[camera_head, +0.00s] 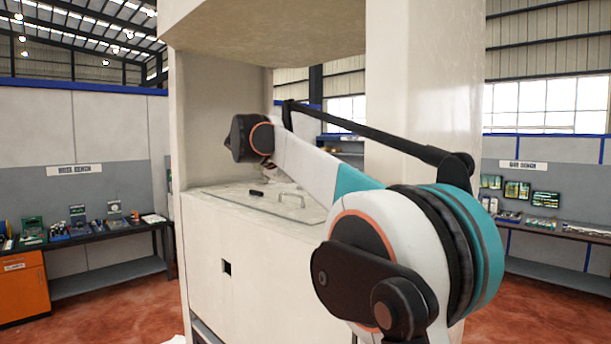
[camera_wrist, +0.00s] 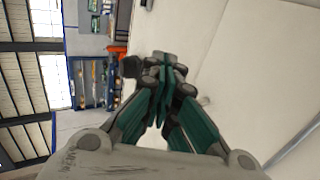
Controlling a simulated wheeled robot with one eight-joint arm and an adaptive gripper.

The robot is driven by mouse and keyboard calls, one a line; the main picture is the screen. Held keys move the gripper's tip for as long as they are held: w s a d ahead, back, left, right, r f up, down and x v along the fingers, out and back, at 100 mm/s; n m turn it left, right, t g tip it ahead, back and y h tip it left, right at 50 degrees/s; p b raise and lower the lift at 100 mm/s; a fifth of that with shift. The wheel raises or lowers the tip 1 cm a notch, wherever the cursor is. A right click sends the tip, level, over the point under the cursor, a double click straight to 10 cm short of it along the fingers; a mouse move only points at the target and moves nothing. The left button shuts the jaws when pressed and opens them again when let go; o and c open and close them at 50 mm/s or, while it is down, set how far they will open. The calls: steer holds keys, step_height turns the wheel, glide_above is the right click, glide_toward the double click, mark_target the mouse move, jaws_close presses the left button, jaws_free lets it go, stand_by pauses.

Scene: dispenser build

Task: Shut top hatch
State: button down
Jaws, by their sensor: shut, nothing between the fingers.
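The top hatch (camera_head: 265,206) is a thin pale panel in the top of the white dispenser's lower cabinet, inside its open bay. It appears to lie flat, level with the surface around it. It bears a small metal handle (camera_head: 291,196), and a short black piece (camera_head: 256,193) lies or is fixed near its back edge. My gripper (camera_wrist: 160,68) is shut and empty in the wrist view, with its teal and dark fingers together. In the head view it is mostly hidden behind my wrist, above the hatch; I cannot tell whether it touches anything.
The dispenser's upper body (camera_head: 265,30) overhangs the bay, and a wide white post (camera_head: 420,100) stands at its right. The cabinet front has a small dark square hole (camera_head: 227,267). Workbenches stand at the left (camera_head: 80,240) and right (camera_head: 560,232). Red floor between is clear.

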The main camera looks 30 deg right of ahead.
steer(key=shift+w+d+f, duration=0.25)
steer(key=shift+d+f, duration=0.4)
steer(key=shift+f, duration=0.3)
steer(key=shift+w+d+f+b, duration=0.1)
steer(key=shift+d+f+b, duration=0.2)
steer(key=shift+f, duration=0.4)
steer(key=shift+d+f+b, duration=0.1)
steer(key=shift+f+b, duration=0.25)
steer(key=shift+f, duration=0.3)
steer(key=shift+r+p, duration=0.35)
steer(key=shift+r, duration=0.05)
step_height(320, 180, up, 13)
steer(key=p, duration=0.1)
